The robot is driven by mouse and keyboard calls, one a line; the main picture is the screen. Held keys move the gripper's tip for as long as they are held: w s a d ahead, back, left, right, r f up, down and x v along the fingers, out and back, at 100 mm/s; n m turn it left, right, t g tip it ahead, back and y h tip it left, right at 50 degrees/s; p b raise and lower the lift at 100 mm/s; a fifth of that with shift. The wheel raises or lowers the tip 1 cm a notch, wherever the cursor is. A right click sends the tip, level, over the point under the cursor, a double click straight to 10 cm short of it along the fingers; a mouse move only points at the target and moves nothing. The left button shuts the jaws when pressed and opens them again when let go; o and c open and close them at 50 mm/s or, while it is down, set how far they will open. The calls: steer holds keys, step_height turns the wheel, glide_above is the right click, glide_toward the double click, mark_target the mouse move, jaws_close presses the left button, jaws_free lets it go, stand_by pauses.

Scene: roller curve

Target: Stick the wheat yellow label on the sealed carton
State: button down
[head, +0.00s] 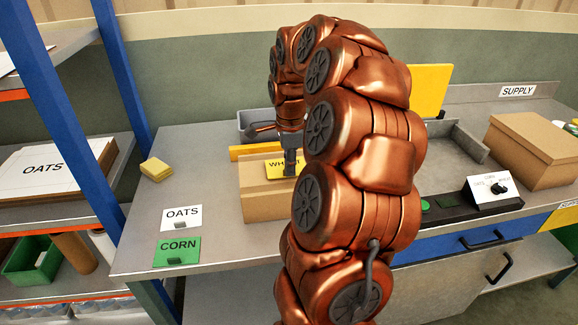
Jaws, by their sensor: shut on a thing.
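The wheat yellow label (274,170), with its black lettering partly covered, is at my gripper (290,170). My gripper is shut on the label and points down at the carton. The brown carton (262,206) stands on the grey bench behind my arm. The label overlaps the carton's upper part in the head view; I cannot tell whether they touch. My arm hides the carton's right side.
White OATS (182,212) and green CORN (176,246) labels lie at the bench's left front. A yellow block (156,169) lies behind them. Another brown carton (537,150) and a selector box (490,195) stand right. A blue-posted shelf (77,110) is left.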

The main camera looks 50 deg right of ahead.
steer(key=shift+f, duration=0.25)
stand_by(0.4)
steer(key=c, duration=1.2)
jaws_free()
steer(key=shift+c, duration=0.2)
steer(key=shift+o, duration=0.3)
steer(key=o, duration=0.5)
steer(key=shift+r, duration=0.2)
steer(key=shift+r, duration=4.35)
